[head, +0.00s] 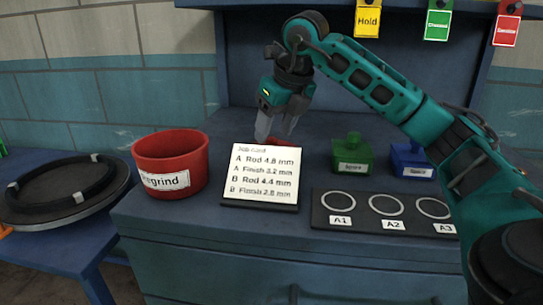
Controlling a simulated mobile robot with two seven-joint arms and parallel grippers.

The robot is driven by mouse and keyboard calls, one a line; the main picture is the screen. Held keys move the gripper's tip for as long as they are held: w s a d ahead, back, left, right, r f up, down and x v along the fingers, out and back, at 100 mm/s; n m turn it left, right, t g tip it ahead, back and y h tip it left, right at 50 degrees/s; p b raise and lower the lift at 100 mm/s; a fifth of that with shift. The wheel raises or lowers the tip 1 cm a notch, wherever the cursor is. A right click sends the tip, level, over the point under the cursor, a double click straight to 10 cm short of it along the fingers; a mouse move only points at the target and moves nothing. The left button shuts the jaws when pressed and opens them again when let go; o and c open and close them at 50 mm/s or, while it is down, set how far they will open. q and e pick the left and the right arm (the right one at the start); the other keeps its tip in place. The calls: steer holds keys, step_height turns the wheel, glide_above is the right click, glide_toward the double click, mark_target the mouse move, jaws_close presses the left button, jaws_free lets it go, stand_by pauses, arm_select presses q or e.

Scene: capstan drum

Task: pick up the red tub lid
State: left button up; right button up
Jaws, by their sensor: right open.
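A small red object (283,142) shows just above the top edge of the job card, on the blue bench top. It is mostly hidden by the card and my fingers, so I cannot make out its full shape; it may be the red tub lid. My right gripper (277,132) is open, fingers pointing down at or just above this red object. I cannot tell whether they touch it. My left gripper is not in view.
A red Regrind tub (171,165) stands left of the white job card (264,173). A green container (352,155) and a blue container (409,160) stand right, behind a dark tray (362,225) with ringed spots. Tags hang from the shelf above.

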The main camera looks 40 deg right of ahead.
steer(key=shift+x, duration=1)
jaws_close()
